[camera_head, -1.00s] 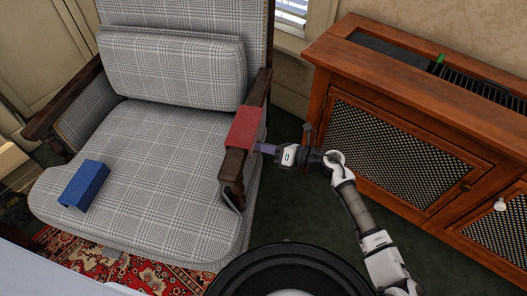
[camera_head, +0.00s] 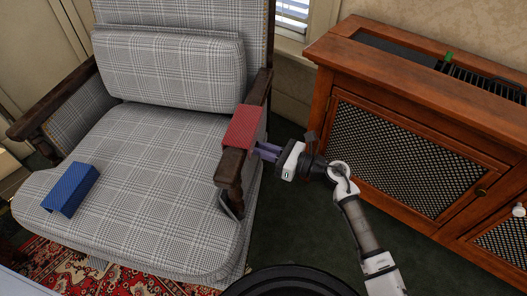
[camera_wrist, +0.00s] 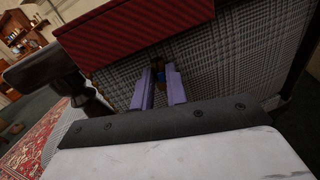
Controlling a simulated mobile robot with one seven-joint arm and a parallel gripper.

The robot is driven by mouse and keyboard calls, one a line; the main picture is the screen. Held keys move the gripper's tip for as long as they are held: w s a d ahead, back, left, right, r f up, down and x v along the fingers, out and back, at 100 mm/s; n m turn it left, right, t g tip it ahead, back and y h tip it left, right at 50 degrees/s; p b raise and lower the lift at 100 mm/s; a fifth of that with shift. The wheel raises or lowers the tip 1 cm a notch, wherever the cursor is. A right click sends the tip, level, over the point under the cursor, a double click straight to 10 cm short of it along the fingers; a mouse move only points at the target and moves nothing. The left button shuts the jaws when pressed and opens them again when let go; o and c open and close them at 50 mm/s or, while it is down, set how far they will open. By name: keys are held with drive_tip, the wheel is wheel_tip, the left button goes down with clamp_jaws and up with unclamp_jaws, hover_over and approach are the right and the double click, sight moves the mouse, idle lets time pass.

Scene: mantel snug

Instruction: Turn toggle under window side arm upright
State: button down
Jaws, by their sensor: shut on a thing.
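The plaid armchair (camera_head: 140,165) fills the left of the head view. Its window-side wooden arm (camera_head: 230,166) carries a red cover (camera_head: 242,127), which also shows striped at the top of the wrist view (camera_wrist: 135,35). My gripper (camera_head: 262,150) reaches in from the right, below this arm, against the chair's plaid side. In the wrist view its two purple fingers (camera_wrist: 158,88) are shut on a small toggle, of which a bluish bit (camera_wrist: 161,74) shows between the tips beside a brown patch. The toggle's angle cannot be made out, and the head view hides it.
A wooden cabinet (camera_head: 400,150) with mesh doors stands to the right, close to my arm. A blue block-like thing (camera_head: 70,189) lies on the seat's left front. Dark green floor lies between chair and cabinet. A red patterned rug (camera_head: 75,262) is at the lower left.

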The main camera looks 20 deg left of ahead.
idle(0.4)
drive_tip(key=c, duration=1.4)
unclamp_jaws()
drive_tip(key=shift+r, duration=0.1)
